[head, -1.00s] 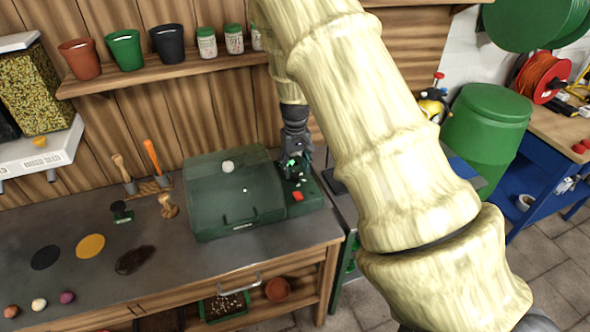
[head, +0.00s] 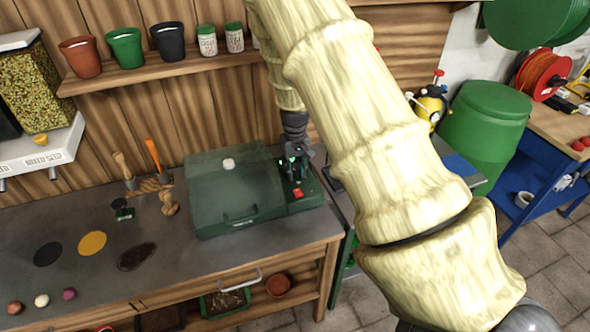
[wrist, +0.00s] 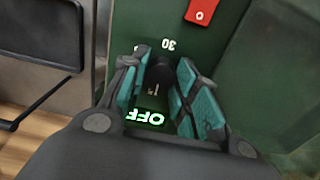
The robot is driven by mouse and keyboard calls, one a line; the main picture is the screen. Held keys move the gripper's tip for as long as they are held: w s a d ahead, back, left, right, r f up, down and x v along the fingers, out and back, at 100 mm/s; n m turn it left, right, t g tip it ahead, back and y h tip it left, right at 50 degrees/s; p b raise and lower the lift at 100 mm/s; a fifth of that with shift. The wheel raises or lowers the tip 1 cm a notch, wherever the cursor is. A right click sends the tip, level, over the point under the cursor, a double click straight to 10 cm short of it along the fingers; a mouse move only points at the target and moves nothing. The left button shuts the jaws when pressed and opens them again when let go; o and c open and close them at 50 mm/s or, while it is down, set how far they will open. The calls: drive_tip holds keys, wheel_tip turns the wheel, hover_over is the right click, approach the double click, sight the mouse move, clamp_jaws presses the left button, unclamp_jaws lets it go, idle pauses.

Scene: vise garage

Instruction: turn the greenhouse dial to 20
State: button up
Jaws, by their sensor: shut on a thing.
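The greenhouse (head: 225,198) is a dark green box with a see-through lid, standing on the bench. Its control panel (head: 308,190) is on the right side. The dial (wrist: 158,76) is a black knob on that panel, seen in the wrist view between the teal finger pads. My gripper (wrist: 160,88) is shut on the dial; in the head view my gripper (head: 294,170) is over the panel. A lit green display (wrist: 145,117) reads OFF, upside down in the wrist view. The number 30 (wrist: 168,44) shows beside the dial; other marks are hidden by the fingers.
A red switch (wrist: 201,11) marked 0 sits on the same panel. Hand tools (head: 153,155) stand left of the greenhouse. A shelf (head: 160,75) with pots and jars runs above.

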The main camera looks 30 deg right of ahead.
sight(295, 171)
drive_tip(key=shift+m, duration=0.3)
drive_tip(key=m, duration=0.5)
drive_tip(key=m+p, duration=0.1)
drive_tip(key=m, duration=0.5)
drive_tip(key=shift+r, duration=0.1)
idle(0.5)
drive_tip(key=o, duration=1)
drive_tip(key=shift+o, duration=0.2)
wheel_tip(295, 171, up, 12)
